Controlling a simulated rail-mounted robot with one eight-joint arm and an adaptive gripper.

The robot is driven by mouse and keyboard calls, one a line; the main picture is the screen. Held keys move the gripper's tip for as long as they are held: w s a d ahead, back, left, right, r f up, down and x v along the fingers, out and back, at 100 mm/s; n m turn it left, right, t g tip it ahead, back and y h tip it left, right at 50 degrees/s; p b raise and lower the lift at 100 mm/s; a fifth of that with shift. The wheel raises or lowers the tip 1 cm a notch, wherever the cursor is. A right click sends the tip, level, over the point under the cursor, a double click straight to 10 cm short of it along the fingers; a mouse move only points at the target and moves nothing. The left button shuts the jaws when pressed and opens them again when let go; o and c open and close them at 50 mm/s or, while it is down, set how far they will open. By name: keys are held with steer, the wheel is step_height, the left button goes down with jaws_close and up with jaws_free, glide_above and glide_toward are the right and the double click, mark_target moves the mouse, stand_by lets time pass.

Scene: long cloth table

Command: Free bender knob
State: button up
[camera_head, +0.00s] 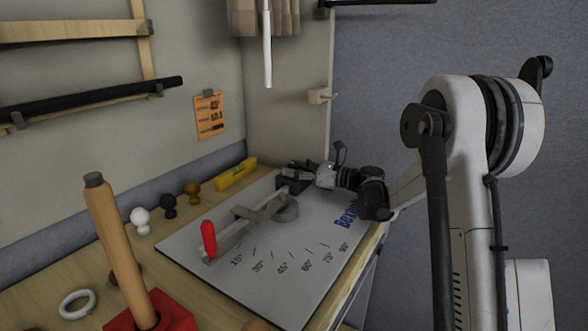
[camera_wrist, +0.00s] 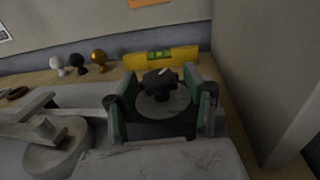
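The bender (camera_head: 255,215) lies on a white board with angle marks; its lever ends in a red handle (camera_head: 209,238). In the wrist view, a dark lobed knob (camera_wrist: 159,84) sits on a round grey disc (camera_wrist: 168,104). My gripper (camera_wrist: 160,76) is open, with one green-sided finger left of the knob and one right. Gaps show between the fingers and the knob. In the camera_head view, my gripper (camera_head: 298,168) is at the bender's far end, by a dark block (camera_head: 291,184); the knob cannot be made out clearly there.
White (camera_head: 140,217), black (camera_head: 169,202) and orange (camera_head: 192,188) ball-shaped pieces stand along the back. A yellow level (camera_head: 236,174) lies behind the board (camera_head: 300,285). A wooden rod (camera_head: 118,240) rises from a red base. A wall panel (camera_wrist: 270,75) stands close right of my gripper.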

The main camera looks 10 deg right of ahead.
mark_target(294, 164)
jaws_close()
steer(key=shift+w+n+g+y, duration=0.1)
steer(key=shift+n+g+y, duration=0.55)
steer(key=shift+g, duration=0.25)
steer(key=shift+n+g+y, duration=0.95)
steer(key=shift+n+g, duration=0.7)
steer(key=shift+g, duration=0.65)
steer(key=shift+o, duration=0.8)
jaws_free()
steer(key=shift+r, duration=0.1)
step_height(294, 164, up, 10)
steer(key=shift+f, duration=0.1)
